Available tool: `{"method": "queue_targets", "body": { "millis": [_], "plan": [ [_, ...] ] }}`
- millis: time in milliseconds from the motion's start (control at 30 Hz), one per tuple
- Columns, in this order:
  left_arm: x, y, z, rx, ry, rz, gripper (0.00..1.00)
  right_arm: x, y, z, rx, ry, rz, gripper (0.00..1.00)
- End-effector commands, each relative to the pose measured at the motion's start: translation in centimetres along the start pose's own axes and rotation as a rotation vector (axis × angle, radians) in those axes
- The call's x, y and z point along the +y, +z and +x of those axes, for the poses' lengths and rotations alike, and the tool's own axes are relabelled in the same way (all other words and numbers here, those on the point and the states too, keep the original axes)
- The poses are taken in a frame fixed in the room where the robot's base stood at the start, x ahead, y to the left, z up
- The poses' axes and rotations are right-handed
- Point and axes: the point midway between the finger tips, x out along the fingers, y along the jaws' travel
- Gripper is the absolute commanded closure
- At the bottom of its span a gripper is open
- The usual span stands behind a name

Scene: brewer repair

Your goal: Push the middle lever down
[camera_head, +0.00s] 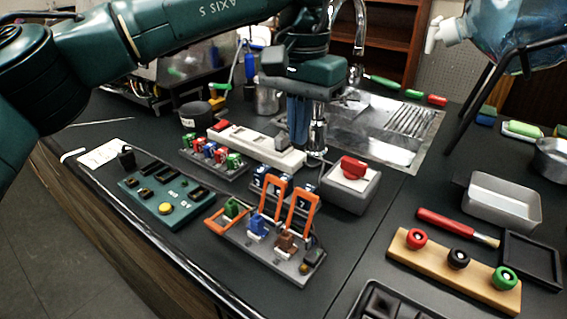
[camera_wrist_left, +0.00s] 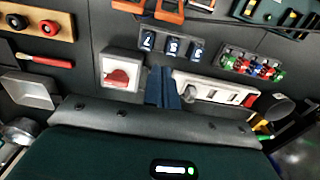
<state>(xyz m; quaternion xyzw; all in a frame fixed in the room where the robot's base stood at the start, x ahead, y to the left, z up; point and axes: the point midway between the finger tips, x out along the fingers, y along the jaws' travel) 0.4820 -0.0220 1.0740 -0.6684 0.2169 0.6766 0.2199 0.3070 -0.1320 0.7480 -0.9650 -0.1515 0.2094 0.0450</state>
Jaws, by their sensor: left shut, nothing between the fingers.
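A grey block (camera_head: 262,251) near the front of the counter carries three orange levers. The left lever (camera_head: 213,222) lies low across a green part; the middle lever (camera_head: 273,198) and the right lever (camera_head: 303,208) stand raised. The middle lever is beside a blue part (camera_head: 258,226), the right one beside a brown part. In the left wrist view, orange lever parts (camera_wrist_left: 170,10) show cut off at the top edge. My left gripper (camera_head: 298,140) points down behind the levers, apart from them; its blue fingers (camera_wrist_left: 163,90) are shut and empty. My right gripper is out of view.
Dark numbered blocks (camera_wrist_left: 172,45) stand between gripper and levers. A white strip (camera_head: 255,147) and a box with a red switch (camera_head: 353,168) flank the gripper. A green board (camera_head: 165,195) lies left; a wooden bar with knobs (camera_head: 450,271) lies right.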

Motion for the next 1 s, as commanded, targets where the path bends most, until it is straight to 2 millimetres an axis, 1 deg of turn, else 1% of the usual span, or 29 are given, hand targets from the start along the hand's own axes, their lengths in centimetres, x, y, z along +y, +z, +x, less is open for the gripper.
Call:
{"method": "queue_targets", "body": {
  "millis": [33,267,400,600,733,1000],
  "plan": [
    [0.0,0.1,1.4,-0.003,0.001,0.001,1.00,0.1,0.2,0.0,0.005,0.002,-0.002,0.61],
    [0.0,0.1,6.3,-0.003,0.001,0.001,1.00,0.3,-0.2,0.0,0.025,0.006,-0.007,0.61],
    [-0.1,1.9,5.3,0.003,-0.001,0.001,1.00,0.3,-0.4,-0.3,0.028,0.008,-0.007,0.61],
    [0.0,3.5,4.8,0.002,0.000,0.000,1.00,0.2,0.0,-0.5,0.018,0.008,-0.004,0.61],
    [0.0,3.8,4.7,0.002,0.000,-0.001,1.00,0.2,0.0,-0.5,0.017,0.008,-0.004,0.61],
    [0.0,3.8,4.7,0.002,0.001,-0.001,1.00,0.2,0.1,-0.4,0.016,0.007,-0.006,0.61]
  ]
}}
